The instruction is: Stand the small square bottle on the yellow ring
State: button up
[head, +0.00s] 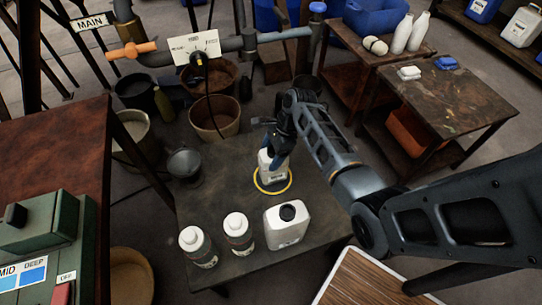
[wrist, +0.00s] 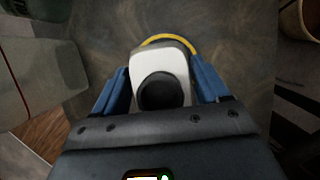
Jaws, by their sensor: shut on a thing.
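The small square bottle (head: 271,168) is white with a dark cap. My gripper (head: 275,150) is shut on it from above in the head view. The yellow ring (head: 289,184) lies on the dark table, and the bottle is upright over it. Whether its base touches the table cannot be told. In the wrist view the bottle (wrist: 160,68) sits between my blue fingers (wrist: 160,88), its black cap towards the camera. An arc of the yellow ring (wrist: 170,37) shows beyond the bottle; the rest is hidden.
A larger white square bottle (head: 286,226) with a black cap and two round white-capped bottles (head: 238,236) (head: 197,247) stand at the table's near side. A grey metal funnel-like vessel (head: 186,163) is at the left edge. Bare table (head: 325,205) lies right of the ring.

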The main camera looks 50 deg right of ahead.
jog(key=shift+f, duration=0.4)
jog(key=o, duration=1.4)
jog(key=shift+f, duration=0.15)
jog(key=p+v, duration=0.2)
jog(key=v, duration=1)
